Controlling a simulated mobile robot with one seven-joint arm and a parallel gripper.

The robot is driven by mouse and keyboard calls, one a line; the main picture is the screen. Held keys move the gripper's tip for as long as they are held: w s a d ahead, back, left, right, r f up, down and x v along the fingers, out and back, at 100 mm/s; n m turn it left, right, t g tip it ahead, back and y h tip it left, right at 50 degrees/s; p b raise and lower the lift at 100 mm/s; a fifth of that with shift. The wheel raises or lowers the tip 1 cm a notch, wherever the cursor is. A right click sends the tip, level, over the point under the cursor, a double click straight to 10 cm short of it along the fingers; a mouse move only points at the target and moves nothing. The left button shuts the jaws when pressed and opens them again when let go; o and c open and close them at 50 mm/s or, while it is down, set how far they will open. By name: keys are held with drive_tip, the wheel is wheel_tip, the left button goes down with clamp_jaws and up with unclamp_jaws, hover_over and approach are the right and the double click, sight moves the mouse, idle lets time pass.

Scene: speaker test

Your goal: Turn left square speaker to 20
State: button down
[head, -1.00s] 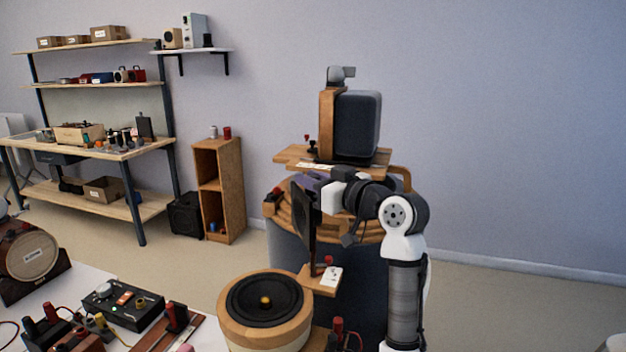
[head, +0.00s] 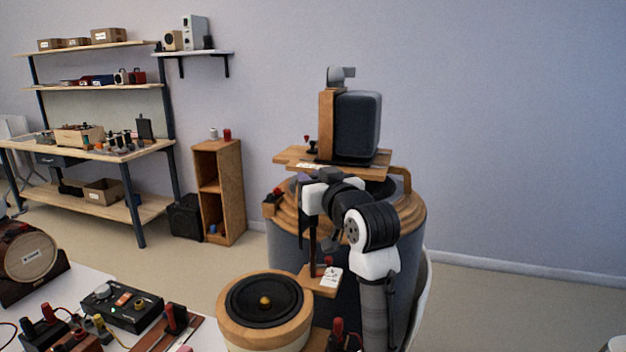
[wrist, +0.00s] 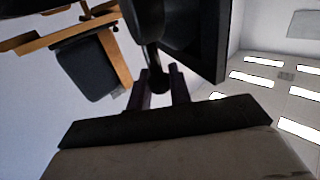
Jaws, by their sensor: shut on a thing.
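The left square speaker shows in the head view as a narrow dark upright shape (head: 312,238) above a small wooden stand (head: 318,284), partly hidden by my arm. In the wrist view its dark flat square panel (wrist: 200,35) fills the top middle. My gripper (wrist: 160,86) is shut on a dark, rounded stem-like part (wrist: 158,76) beside that panel. In the head view my gripper is mostly hidden by my wrist. A white label card (head: 331,276) lies on the stand; its marks are too small to read. The angle of the speaker cannot be read.
Another dark square speaker (head: 358,126) stands on a wooden shelf (head: 291,157) above a large round drum (head: 404,222), close over my arm. A round wooden speaker (head: 237,321) is at the front. A control box (head: 121,308) lies left. The right side is clear.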

drive_tip(key=c, duration=1.3)
unclamp_jaws()
drive_tip(key=b+v, duration=0.3)
drive_tip(key=v, duration=1)
drive_tip(key=shift+s+d+b, duration=0.2)
drive_tip(key=shift+s+b, duration=0.2)
